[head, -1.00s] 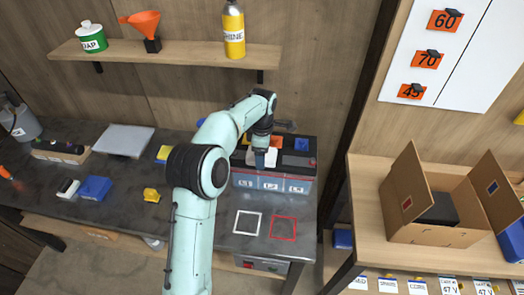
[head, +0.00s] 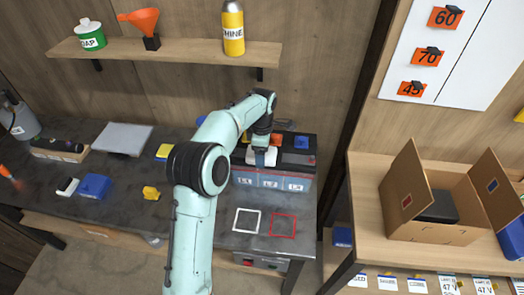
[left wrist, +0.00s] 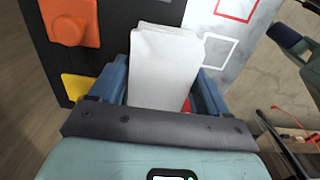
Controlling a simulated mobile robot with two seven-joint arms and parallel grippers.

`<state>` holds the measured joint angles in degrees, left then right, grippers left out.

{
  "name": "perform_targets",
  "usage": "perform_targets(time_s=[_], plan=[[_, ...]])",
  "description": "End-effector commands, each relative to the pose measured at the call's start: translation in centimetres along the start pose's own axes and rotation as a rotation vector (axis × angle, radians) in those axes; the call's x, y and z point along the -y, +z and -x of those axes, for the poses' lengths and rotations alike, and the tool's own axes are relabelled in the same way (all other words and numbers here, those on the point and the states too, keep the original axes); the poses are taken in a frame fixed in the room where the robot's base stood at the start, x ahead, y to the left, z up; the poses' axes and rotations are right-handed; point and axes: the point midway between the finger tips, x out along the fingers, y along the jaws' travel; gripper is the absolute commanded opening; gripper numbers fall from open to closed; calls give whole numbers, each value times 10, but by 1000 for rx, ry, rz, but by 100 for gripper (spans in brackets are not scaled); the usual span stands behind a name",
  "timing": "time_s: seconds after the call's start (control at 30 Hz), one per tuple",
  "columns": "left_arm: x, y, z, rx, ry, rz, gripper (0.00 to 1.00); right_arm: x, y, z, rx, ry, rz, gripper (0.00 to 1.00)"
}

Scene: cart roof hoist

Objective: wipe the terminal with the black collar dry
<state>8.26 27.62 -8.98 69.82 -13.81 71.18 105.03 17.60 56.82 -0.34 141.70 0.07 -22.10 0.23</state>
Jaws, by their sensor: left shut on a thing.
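The battery (head: 270,182) has a grey case with labelled cells and a black top. It stands at the right end of the dark bench. My left gripper (head: 262,158) is over its top, shut on a folded white cloth (head: 251,156). In the left wrist view, the cloth (left wrist: 160,65) lies between the blue fingers of the gripper (left wrist: 165,90) and covers what is under it. An orange cap (left wrist: 70,22) and a yellow piece (left wrist: 78,87) show beside it, and a bit of red shows by the right finger. I cannot make out the black collar. My right gripper is not in view.
White (head: 247,221) and red (head: 283,226) square outlines on the bench in front of the battery are empty. A shelf (head: 170,52) hangs above. An open cardboard box (head: 425,233) stands on the right table.

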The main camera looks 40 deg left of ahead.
Motion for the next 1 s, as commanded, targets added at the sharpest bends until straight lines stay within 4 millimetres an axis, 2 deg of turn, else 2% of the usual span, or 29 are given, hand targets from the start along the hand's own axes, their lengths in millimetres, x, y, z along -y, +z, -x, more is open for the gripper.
perform_targets(time_s=[0.53, 1.0], plan=[[0, -2, -7, 0, 0, 0, 46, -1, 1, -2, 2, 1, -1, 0], [0, -28, -5, -1, 0, 2, 46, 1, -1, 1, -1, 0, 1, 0]])
